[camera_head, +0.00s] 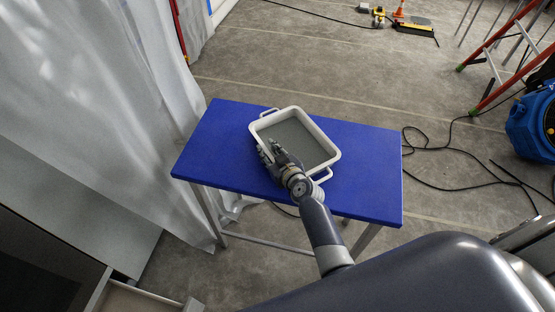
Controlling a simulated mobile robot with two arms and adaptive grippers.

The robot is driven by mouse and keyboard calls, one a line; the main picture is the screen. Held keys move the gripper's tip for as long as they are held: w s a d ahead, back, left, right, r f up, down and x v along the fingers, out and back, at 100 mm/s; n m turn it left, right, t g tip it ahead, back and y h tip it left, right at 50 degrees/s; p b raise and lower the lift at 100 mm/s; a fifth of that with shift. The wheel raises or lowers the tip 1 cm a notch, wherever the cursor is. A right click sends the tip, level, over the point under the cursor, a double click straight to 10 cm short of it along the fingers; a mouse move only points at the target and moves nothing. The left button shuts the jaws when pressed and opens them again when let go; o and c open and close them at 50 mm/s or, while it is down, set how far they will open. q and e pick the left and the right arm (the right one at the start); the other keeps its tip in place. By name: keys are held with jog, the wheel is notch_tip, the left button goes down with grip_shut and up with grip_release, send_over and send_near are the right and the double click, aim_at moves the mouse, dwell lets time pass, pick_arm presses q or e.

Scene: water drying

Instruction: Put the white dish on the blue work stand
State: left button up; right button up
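The white dish (327,135) is a rectangular tray with a handle at each end and a grey inside. It appears to sit flat on the blue work stand (375,187), near the middle of its top, turned at an angle. My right gripper (271,150) is over the dish's near-left side and hides part of that wall and rim. Its fingers are small and dark here, so I cannot tell whether they are open or shut on the rim. My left gripper is not in view.
White plastic sheeting (105,90) hangs left of the stand. A grey cabinet with an open drawer (130,297) is at lower left. Black cables (445,148) lie on the floor at right, near a blue machine (533,125) and a red ladder (505,70).

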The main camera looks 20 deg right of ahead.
jog(key=v, duration=1.1)
jog(key=shift+s, duration=0.4)
jog(key=shift+s+r, duration=0.1)
jog(key=shift+s, duration=0.05)
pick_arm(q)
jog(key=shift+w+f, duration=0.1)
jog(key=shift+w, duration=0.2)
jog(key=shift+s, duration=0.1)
